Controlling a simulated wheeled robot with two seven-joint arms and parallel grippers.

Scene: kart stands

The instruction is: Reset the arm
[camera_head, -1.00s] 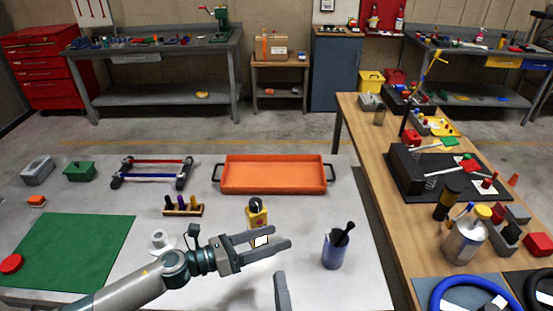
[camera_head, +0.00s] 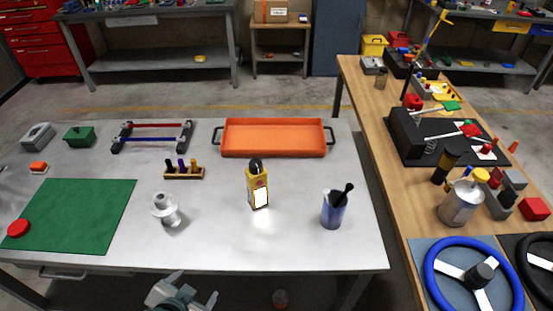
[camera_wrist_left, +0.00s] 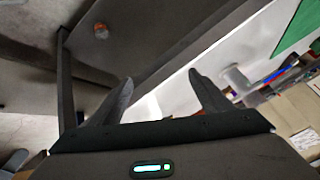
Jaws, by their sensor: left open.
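My left gripper (camera_head: 186,297) shows at the bottom edge of the head view, in front of the near edge of the grey table (camera_head: 290,235). Its fingers are apart and empty in the left wrist view (camera_wrist_left: 163,100). The table's edge passes behind them there. Most of the left arm is outside the head view. My right gripper is in neither current view. A yellow bottle (camera_head: 257,186) with a dark cap stands upright on the table, apart from the left gripper.
On the table are a silver part (camera_head: 166,208), a blue cup (camera_head: 333,210) holding a dark tool, a green mat (camera_head: 80,215) and an orange tray (camera_head: 273,137). A wooden bench (camera_head: 400,180) with steering wheels stands at the right. The table's front middle is clear.

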